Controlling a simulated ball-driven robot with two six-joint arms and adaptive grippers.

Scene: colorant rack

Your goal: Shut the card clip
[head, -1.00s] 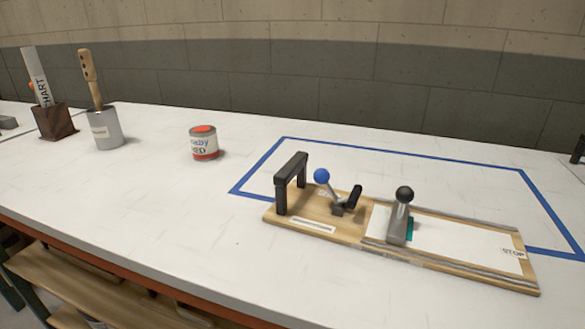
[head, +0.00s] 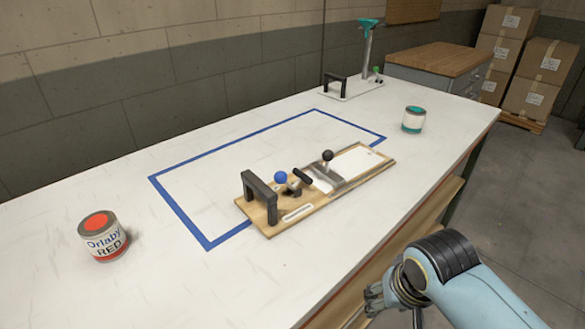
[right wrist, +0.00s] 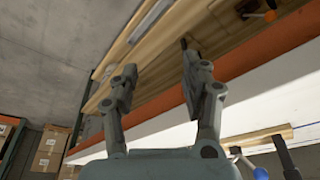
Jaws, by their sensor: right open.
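The wooden board (head: 310,206) lies on the white table, partly over the blue outline. On it is the card clip, with a blue-knobbed lever (head: 280,177) and a black bar (head: 302,175) that looks raised off the board. A black arch handle (head: 259,197) stands at its left end. My right gripper (head: 374,299) is beyond the table's front edge, apart from the board. In the right wrist view its two fingers (right wrist: 158,72) are spread and empty. The blue knob (right wrist: 260,173) shows there at the lower right. My left gripper is not in view.
A black-knobbed slider (head: 327,156) sits on the board beside a white card (head: 355,161). A red tin (head: 103,236) stands left, a teal tin (head: 413,119) right. A stand (head: 366,50) is at the back. A wooden shelf (head: 432,207) lies under the table edge.

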